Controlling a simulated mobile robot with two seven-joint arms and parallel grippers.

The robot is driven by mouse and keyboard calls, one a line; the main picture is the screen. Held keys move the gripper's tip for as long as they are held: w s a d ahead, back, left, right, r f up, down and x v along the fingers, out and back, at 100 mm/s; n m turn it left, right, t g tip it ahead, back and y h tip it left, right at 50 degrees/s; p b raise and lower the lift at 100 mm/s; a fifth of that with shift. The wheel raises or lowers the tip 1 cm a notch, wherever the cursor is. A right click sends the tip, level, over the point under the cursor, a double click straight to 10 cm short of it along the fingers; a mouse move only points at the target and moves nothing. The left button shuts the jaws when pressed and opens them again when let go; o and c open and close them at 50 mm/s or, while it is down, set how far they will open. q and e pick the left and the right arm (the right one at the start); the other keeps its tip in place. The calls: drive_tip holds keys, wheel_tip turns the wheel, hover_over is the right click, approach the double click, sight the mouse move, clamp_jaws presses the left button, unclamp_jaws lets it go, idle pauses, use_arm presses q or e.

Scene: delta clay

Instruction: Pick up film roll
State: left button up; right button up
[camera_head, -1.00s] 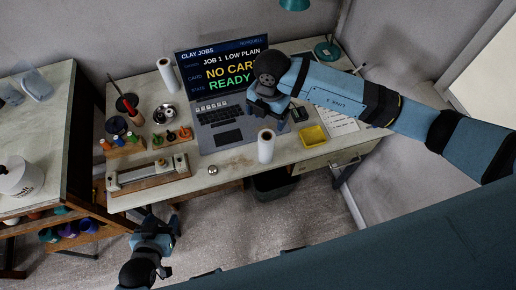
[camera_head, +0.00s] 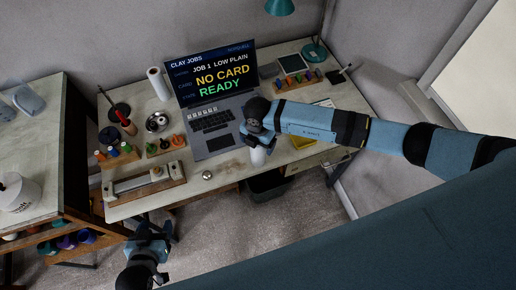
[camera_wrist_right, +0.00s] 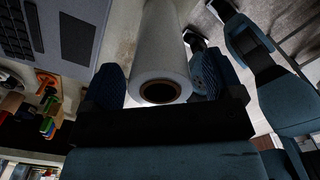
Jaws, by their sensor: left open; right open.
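A white film roll (camera_head: 258,157) stands near the front edge of the desk, its upper part hidden by my right gripper (camera_head: 256,138). In the right wrist view the roll (camera_wrist_right: 159,48) lies between the two blue fingers of the open right gripper (camera_wrist_right: 158,82), its dark hollow end facing the camera. I cannot tell whether either finger touches it. A second white roll (camera_head: 158,84) stands at the back of the desk, left of the laptop. My left gripper (camera_head: 157,228) is open and empty, low in front of the desk.
The laptop (camera_head: 211,84) stands left of the right gripper. A yellow tray (camera_head: 301,141) is close on its right. A small round metal object (camera_head: 207,175) and a wooden-based tool (camera_head: 145,185) lie along the front edge. A dark bin (camera_head: 268,187) is below.

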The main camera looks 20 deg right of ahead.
drive_tip(key=shift+f, duration=0.4)
drive_tip(key=c, duration=1.2)
drive_tip(key=shift+c, duration=0.9)
drive_tip(key=shift+r, duration=0.15)
